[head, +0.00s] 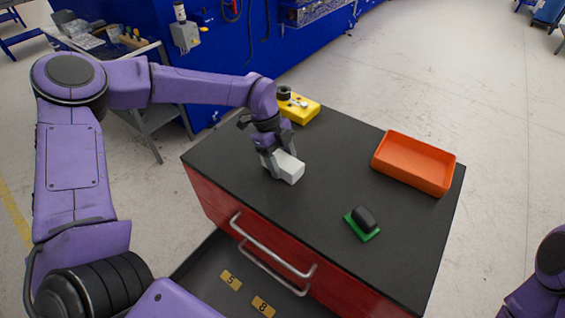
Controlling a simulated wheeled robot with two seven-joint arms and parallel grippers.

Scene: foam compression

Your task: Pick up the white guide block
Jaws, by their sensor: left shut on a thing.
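The white guide block (287,168) is at the left-middle part of the black tabletop (325,215). My left gripper (274,150) comes down over it from behind and is shut on it. The fingers cover part of the block's far left side. I cannot tell whether the block rests on the top or is just above it. My right gripper is not in view; only a piece of my right arm shows at the lower right edge.
An orange tray (413,163) stands at the right. A green piece (362,231) with a dark rounded block (364,218) on it lies near the front right. A yellow block with a dark knob (299,107) is at the back. An open drawer (215,262) juts out below.

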